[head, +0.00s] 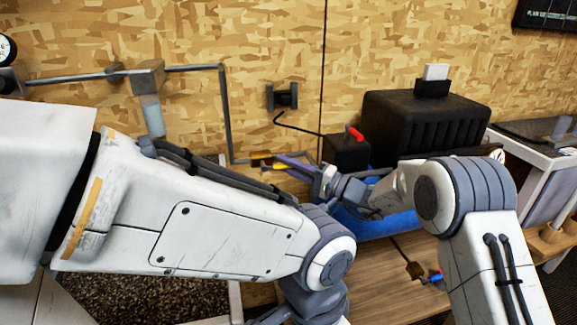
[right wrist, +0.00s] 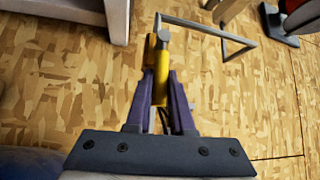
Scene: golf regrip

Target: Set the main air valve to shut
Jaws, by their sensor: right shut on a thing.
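The main air valve shows a yellow lever (right wrist: 147,84) in the right wrist view, beside a grey pipe (right wrist: 205,28). In the head view, a small yellow part of it (head: 262,156) shows low against the wood-chip wall. My right gripper (right wrist: 160,92) has its purple fingers shut on the yellow lever. It also shows in the head view (head: 288,164), reaching left to the valve. The fingers hide part of the lever. I cannot tell whether the lever lies along or across the pipe. My left arm crosses the head view, but its gripper is out of sight.
A black ribbed machine (head: 415,130) stands at the wall, with a blue tank (head: 375,224) below and a red switch (head: 355,133) on a black box. A grey pipe (head: 225,110) runs down the wall.

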